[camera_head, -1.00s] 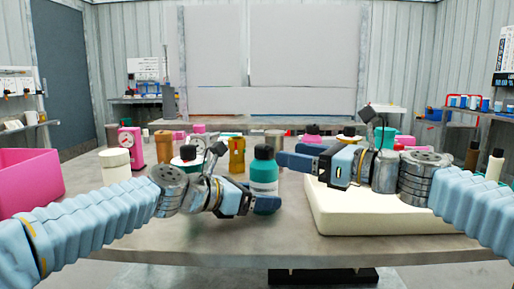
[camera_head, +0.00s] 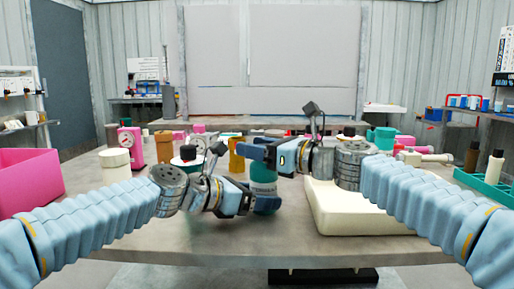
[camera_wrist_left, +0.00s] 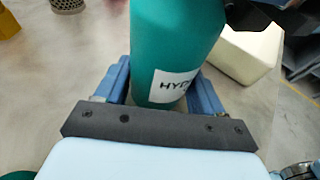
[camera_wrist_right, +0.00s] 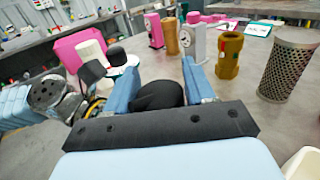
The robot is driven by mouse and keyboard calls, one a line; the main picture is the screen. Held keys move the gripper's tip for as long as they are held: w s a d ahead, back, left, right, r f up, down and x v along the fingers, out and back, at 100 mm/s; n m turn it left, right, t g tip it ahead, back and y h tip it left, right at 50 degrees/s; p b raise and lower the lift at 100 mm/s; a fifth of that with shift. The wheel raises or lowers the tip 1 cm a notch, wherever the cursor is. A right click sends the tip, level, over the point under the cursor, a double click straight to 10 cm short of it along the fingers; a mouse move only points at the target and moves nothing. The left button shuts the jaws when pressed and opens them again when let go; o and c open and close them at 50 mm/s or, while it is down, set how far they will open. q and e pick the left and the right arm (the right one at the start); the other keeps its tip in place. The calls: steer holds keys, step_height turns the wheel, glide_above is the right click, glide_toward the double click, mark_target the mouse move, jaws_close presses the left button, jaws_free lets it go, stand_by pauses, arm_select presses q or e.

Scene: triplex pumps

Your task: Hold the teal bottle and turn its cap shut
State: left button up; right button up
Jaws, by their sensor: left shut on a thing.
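The teal bottle (camera_head: 263,173) stands upright near the middle of the table. My left gripper (camera_head: 262,203) is shut on its lower body; in the left wrist view the bottle (camera_wrist_left: 172,40) sits between the two fingers, with part of a white label showing. My right gripper (camera_head: 258,151) is at the bottle's top, coming in from the right. In the right wrist view the black cap (camera_wrist_right: 157,96) lies between its two spread fingers. The gripper hides the cap in the head view, and whether the fingers touch it is not clear.
A brown-yellow part (camera_wrist_right: 229,55) and a mesh cylinder (camera_wrist_right: 288,70) stand behind the bottle. The table front is clear.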

steer(key=c, duration=0.6)
steer(key=shift+w+m+t+h, duration=0.1)
steer(key=shift+m+t+h, duration=0.8)
steer(key=shift+t, duration=0.2)
steer(key=o, duration=1)
steer(key=shift+d, duration=0.15)
steer(key=v, duration=1.2)
